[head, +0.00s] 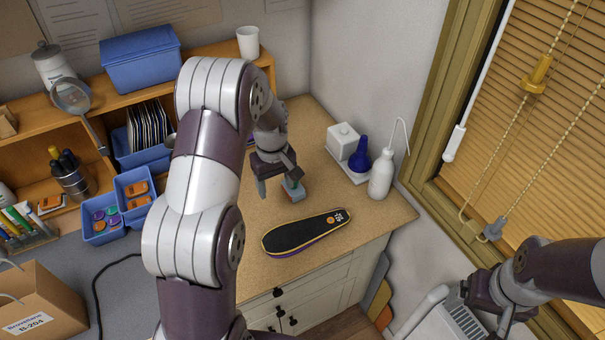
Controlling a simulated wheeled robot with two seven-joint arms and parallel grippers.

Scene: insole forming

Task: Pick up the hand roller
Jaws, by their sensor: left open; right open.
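My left gripper (279,187) points down over the wooden worktop, with its jaws open. A small teal and reddish object (293,191) stands on the worktop at its right finger, partly hidden by it. I cannot tell whether this is the hand roller, and no other roller shows clearly. I cannot tell whether the finger touches it. A black insole (305,232) with a tan edge and purple underside lies just in front of the gripper. My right gripper (492,312) is open and empty at the lower right, over the white radiator.
Blue bins (133,190) and wooden shelves (100,93) are at left. The worktop right of the insole is clear.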

